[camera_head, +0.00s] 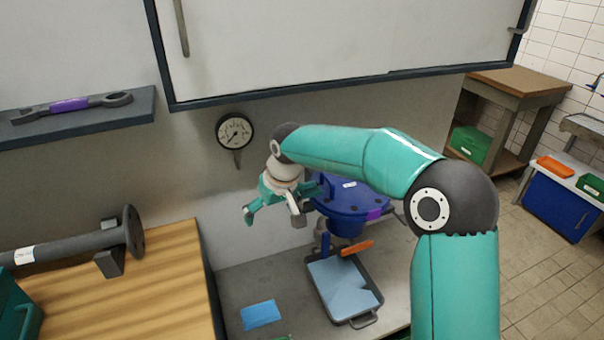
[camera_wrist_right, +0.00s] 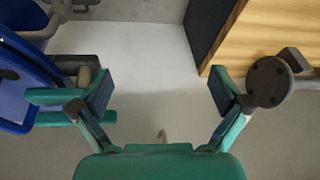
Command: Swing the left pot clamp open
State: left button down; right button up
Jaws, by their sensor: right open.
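The blue pot (camera_head: 350,203) with a flanged lid stands above the grey bench, partly hidden by my right arm. It also shows at the left edge of the wrist view (camera_wrist_right: 25,90). A dark grey clamp-like part (camera_wrist_right: 78,66) sits at the pot's rim, beside the left finger in the wrist view; whether it is open or shut I cannot tell. My right gripper (camera_head: 272,216) is open and empty, just left of the pot in the head view. In the wrist view its fingers (camera_wrist_right: 160,92) are wide apart with nothing between them. My left gripper is out of view.
A grey tray (camera_head: 345,287) with blue cloth lies below the pot, with another blue cloth (camera_head: 260,314) beside it. A wooden surface (camera_head: 160,285) bears a flanged pipe (camera_head: 75,245) at left. A gauge (camera_head: 235,131) is on the wall; a shelf holds a wrench (camera_head: 75,104).

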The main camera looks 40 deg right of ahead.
jog(key=s+d+r+m+h+p, duration=0.15)
jog(key=d+r, duration=0.25)
jog(key=r, duration=0.5)
jog(key=s+d+r, duration=0.3)
jog(key=r, duration=0.7)
send_near(303, 190)
jog(key=x, duration=0.7)
jog(key=shift+w+a, duration=0.3)
jog(key=shift+w, duration=0.15)
